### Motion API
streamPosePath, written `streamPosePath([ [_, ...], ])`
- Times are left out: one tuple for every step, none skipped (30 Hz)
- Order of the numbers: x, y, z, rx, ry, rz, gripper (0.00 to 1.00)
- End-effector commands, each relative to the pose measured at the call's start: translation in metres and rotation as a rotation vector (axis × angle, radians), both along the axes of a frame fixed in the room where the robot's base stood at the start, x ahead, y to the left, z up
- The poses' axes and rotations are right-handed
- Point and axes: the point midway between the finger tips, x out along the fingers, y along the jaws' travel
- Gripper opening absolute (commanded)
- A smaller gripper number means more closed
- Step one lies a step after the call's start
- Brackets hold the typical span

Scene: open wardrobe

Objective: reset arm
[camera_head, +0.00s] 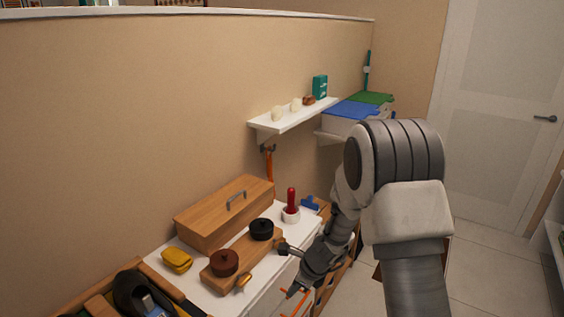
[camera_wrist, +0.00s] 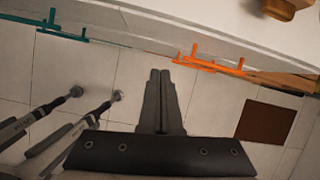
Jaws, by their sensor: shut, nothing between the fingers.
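My arm (camera_head: 405,210) reaches in from the lower right in the head view and bends down beside a white cabinet. My gripper (camera_wrist: 160,76) points ahead in the wrist view, its two dark fingers together with nothing between them. In the head view the gripper end (camera_head: 293,290) is small and dark, to the right of the cabinet top and partly hard to make out. In the wrist view it is over the tiled floor, apart from the cabinet front.
The white cabinet top (camera_head: 205,297) holds a wooden box (camera_head: 222,220), a wooden board with dark round pieces (camera_head: 224,262), a yellow item (camera_head: 177,260) and a red-handled tool (camera_head: 291,203). Orange handles (camera_wrist: 212,64) stick out from the front. A wall shelf (camera_head: 290,119) hangs behind. Floor at right is open.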

Motion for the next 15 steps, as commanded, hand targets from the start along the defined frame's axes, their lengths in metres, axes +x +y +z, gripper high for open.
streamPosePath([
  [0.0, 0.0, 0.024, -0.006, -0.042, 0.065, 0.0],
  [-0.002, 0.0, 0.036, -0.013, -0.066, 0.111, 0.0],
  [-0.005, 0.0, 0.053, -0.023, -0.098, 0.173, 0.0],
  [-0.008, 0.0, 0.065, -0.033, -0.12, 0.223, 0.0],
  [-0.011, 0.0, 0.076, -0.044, -0.145, 0.27, 0.0],
  [-0.016, -0.001, 0.092, -0.057, -0.175, 0.332, 0.0],
  [-0.019, -0.002, 0.103, -0.07, -0.197, 0.379, 0.0],
  [-0.023, -0.002, 0.114, -0.082, -0.22, 0.424, 0.0],
  [-0.03, -0.004, 0.127, -0.101, -0.247, 0.486, 0.0],
  [-0.035, -0.005, 0.137, -0.115, -0.268, 0.531, 0.0],
  [-0.04, -0.006, 0.147, -0.131, -0.288, 0.578, 0.0],
  [-0.047, -0.008, 0.159, -0.153, -0.316, 0.637, 0.0],
  [-0.053, -0.01, 0.168, -0.171, -0.335, 0.682, 0.0],
  [-0.059, -0.012, 0.177, -0.19, -0.355, 0.727, 0.0],
  [-0.067, -0.015, 0.188, -0.215, -0.378, 0.785, 0.0],
])
